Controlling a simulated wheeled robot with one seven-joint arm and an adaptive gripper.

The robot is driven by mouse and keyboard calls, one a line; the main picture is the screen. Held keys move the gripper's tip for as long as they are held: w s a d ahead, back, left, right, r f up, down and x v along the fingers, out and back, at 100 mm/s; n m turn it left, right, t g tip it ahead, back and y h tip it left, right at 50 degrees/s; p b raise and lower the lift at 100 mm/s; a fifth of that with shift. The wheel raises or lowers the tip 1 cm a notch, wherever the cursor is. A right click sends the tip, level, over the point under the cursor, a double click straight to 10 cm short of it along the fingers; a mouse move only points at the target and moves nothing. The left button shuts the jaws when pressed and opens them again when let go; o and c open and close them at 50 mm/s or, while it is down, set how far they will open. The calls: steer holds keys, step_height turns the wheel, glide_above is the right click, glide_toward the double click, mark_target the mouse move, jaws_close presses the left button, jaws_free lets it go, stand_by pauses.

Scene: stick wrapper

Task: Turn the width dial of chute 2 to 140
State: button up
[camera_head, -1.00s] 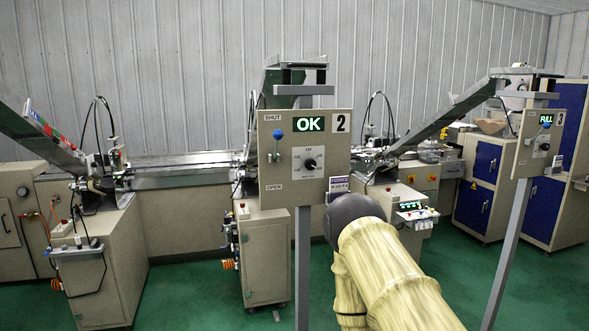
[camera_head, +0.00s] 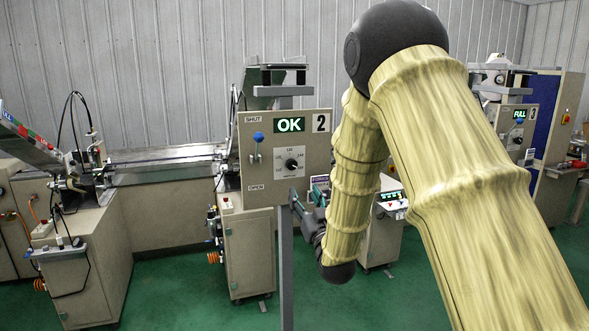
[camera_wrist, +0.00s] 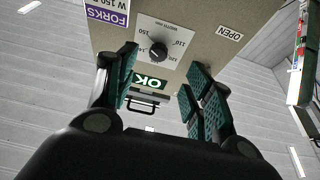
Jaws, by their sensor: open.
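The chute 2 panel (camera_head: 318,150) is a beige box on a post with a lit green OK display (camera_head: 289,125). Its width dial (camera_head: 291,164) is a small black knob on a white scale plate. The dial also shows upside down in the wrist view (camera_wrist: 158,50), between and beyond the fingers; its exact setting is too small to read surely. My gripper (camera_head: 308,196) is at the panel's lower right in the head view, partly hidden by my arm. In the wrist view my gripper (camera_wrist: 163,76) is open, its green-padded fingers apart, with nothing between them.
A blue-knobbed lever (camera_head: 258,137) is left of the dial, near SHUT. A purple FORKS label (camera_wrist: 113,12) is on the panel. The chute 3 panel (camera_head: 517,125) reads FULL at right. Machine cabinets stand behind; green floor is open in front.

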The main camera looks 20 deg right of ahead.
mark_target(293, 167)
steer(key=p+x, duration=0.2)
steer(key=x, duration=0.3)
steer(key=r+p+x, duration=0.1)
steer(key=p+x, duration=0.2)
steer(key=x, duration=0.2)
steer(key=shift+s, duration=0.25)
steer(key=shift+w+r+p, duration=0.15)
steer(key=shift+w+p, duration=0.2)
steer(key=shift+w, duration=0.3)
steer(key=c, duration=1)
